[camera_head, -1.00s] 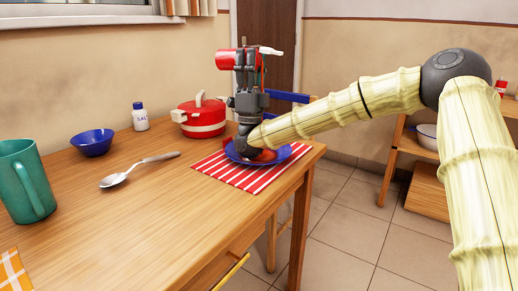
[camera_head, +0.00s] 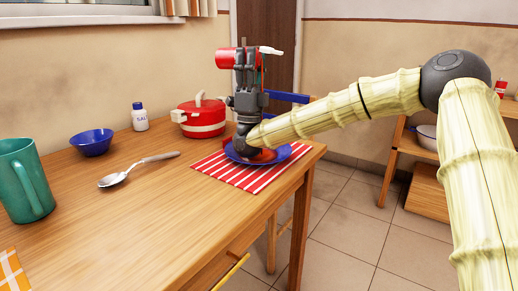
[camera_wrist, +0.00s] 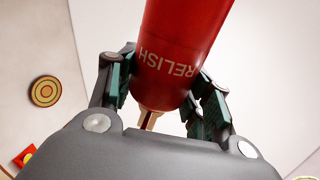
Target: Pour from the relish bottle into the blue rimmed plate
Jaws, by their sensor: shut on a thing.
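The red relish bottle (camera_head: 225,58) lies nearly level in my gripper (camera_head: 252,60), its red body to the left and its pale tip to the right. In the wrist view the bottle (camera_wrist: 180,45) shows the word RELISH, with the gripper's fingers on both sides of it. My gripper is shut on the bottle and points up. It is above the blue plate (camera_head: 292,152) in the picture. The plate sits on a red-and-white striped mat (camera_head: 237,175). Something red is on the plate, partly hidden by my wrist. I cannot see any relish flowing.
A red lidded pot (camera_head: 199,118), a salt bottle (camera_head: 140,117), a blue bowl (camera_head: 92,142), a spoon (camera_head: 138,169) and a teal mug (camera_head: 25,180) stand or lie on the wooden table (camera_head: 130,225). A blue-backed chair (camera_head: 288,97) is behind the mat. The table's front middle is clear.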

